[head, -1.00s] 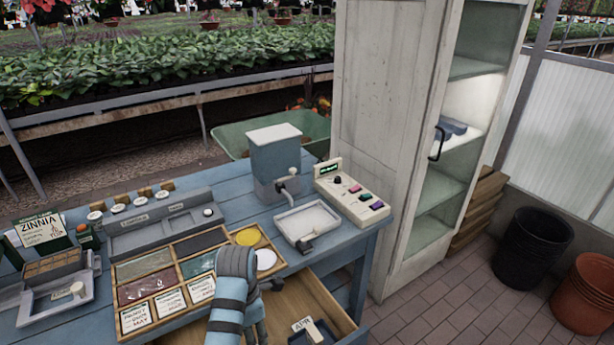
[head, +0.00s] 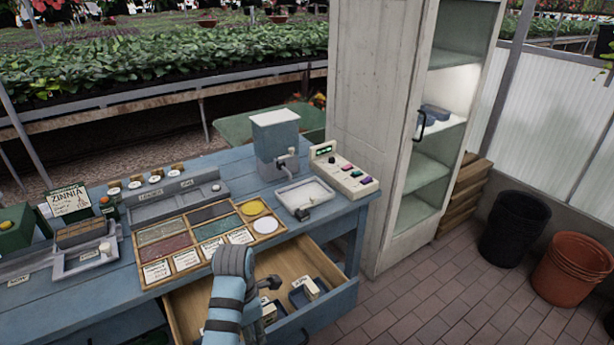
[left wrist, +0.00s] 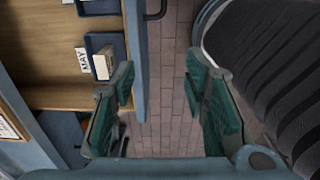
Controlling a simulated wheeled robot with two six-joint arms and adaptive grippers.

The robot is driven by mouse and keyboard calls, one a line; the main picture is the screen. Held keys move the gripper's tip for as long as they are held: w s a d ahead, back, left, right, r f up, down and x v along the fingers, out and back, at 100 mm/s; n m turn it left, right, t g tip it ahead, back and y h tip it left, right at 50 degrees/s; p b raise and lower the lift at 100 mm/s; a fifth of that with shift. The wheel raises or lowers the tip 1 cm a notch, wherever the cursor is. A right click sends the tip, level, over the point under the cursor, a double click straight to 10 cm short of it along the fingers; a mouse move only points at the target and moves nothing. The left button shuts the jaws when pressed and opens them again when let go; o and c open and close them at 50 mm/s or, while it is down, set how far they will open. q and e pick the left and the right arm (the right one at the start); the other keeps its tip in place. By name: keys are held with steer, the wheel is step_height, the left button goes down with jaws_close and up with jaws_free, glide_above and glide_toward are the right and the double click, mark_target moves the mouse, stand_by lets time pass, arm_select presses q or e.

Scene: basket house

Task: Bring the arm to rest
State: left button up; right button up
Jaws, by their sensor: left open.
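My left arm reaches in from the bottom of the head view, in front of the blue bench. Its gripper (head: 270,284) shows there only as a small dark part over the open drawer (head: 188,318). In the left wrist view my left gripper (left wrist: 163,95) is open, with two green-padded fingers wide apart. Nothing is between them but brick floor beyond. The drawer (left wrist: 40,60) lies to their left there, with a small blue tray (left wrist: 106,42) holding a pale packet beside a MAY label. My right gripper is not in view.
The bench holds a sectioned wooden seed tray (head: 165,222), a grey dispenser (head: 276,140), a white pan (head: 304,193) and a button panel (head: 343,170). A white cabinet (head: 372,130) stands right of it. Black (head: 514,230) and terracotta (head: 572,270) pots stand on the floor.

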arm_select(q)
steer(key=s+a+f+m+t, duration=0.2)
steer(key=s+a+f+m, duration=0.6)
steer(key=s+m, duration=0.4)
steer(key=s+a+r+m+t+y, duration=0.1)
steer(key=s+a+r+m, duration=0.1)
steer(key=s+m, duration=0.4)
steer(key=s+a+r+m+t, duration=0.1)
steer(key=s+a+r+m, duration=0.1)
steer(key=s+m, duration=0.45)
step_height(320, 180, down, 26)
steer(key=s+a+g+b, duration=0.2)
steer(key=b, duration=0.3)
steer(key=s+f+b, duration=0.3)
steer(key=s+f, duration=0.9)
steer(key=f, duration=0.2)
steer(key=shift+s+a+g, duration=0.15)
steer(key=shift+s+g, duration=0.25)
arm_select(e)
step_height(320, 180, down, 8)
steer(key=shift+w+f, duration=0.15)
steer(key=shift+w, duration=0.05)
